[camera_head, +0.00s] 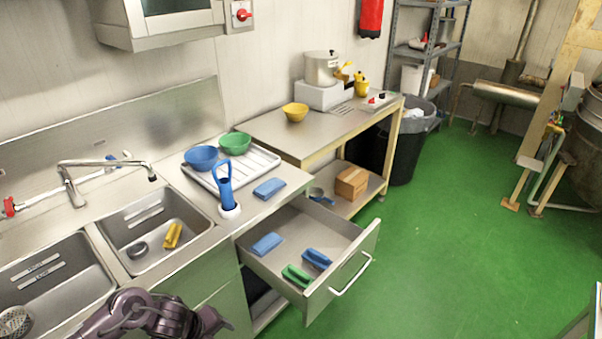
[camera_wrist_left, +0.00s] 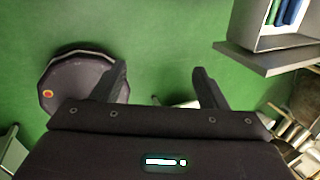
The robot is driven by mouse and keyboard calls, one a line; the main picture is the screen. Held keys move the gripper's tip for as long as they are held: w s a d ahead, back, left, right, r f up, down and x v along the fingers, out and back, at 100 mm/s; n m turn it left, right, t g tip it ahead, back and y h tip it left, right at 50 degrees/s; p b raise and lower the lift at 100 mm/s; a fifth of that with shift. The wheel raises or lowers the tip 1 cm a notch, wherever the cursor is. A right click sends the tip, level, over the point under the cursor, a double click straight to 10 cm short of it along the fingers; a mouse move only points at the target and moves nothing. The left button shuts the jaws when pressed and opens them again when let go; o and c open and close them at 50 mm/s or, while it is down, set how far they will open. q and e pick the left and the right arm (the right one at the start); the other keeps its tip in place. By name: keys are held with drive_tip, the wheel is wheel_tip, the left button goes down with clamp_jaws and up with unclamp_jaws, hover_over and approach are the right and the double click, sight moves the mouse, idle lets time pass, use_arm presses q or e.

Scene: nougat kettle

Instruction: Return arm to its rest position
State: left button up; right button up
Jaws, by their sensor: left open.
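My left arm (camera_head: 150,316) shows at the bottom edge of the head view, in front of the sink counter. Its gripper cannot be made out there. In the left wrist view my left gripper (camera_wrist_left: 158,80) has its two fingers spread wide, with nothing between them, above the green floor. The open drawer (camera_wrist_left: 258,60) shows at the upper right of that view, apart from the fingers. My right gripper is not in view.
The drawer (camera_head: 344,273) stands pulled out, holding blue and green items. The counter carries a tray (camera_head: 262,158) with blue and green bowls, and a blue-handled brush (camera_head: 226,190). A sink (camera_head: 150,245) lies left. The green floor (camera_head: 450,250) at right is clear.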

use_arm(q)
drive_tip(key=s+f+n+b, duration=0.25)
drive_tip(key=f+n, duration=0.25)
drive_tip(key=f, duration=0.5)
drive_tip(key=s+a+f+n+b, duration=0.1)
drive_tip(key=f+n+b, duration=0.25)
drive_tip(key=f, duration=0.65)
drive_tip(key=s+f+n+b, duration=0.1)
drive_tip(key=f+n+b, duration=0.2)
drive_tip(key=f+n, duration=0.5)
drive_tip(key=s+a+f+n+g+y+b, duration=0.1)
drive_tip(key=s+f+n+b, duration=0.2)
drive_tip(key=s+f, duration=0.9)
drive_tip(key=s+f+n+g+y+b, duration=0.1)
drive_tip(key=s+f+n+b, duration=0.2)
drive_tip(key=s+f, duration=0.9)
drive_tip(key=s+n, duration=0.2)
drive_tip(key=s, duration=0.5)
drive_tip(key=shift+a+y, duration=0.35)
drive_tip(key=shift+y, duration=0.05)
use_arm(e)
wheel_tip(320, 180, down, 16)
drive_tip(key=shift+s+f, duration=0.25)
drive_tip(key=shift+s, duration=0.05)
use_arm(q)
drive_tip(key=shift+n, duration=0.25)
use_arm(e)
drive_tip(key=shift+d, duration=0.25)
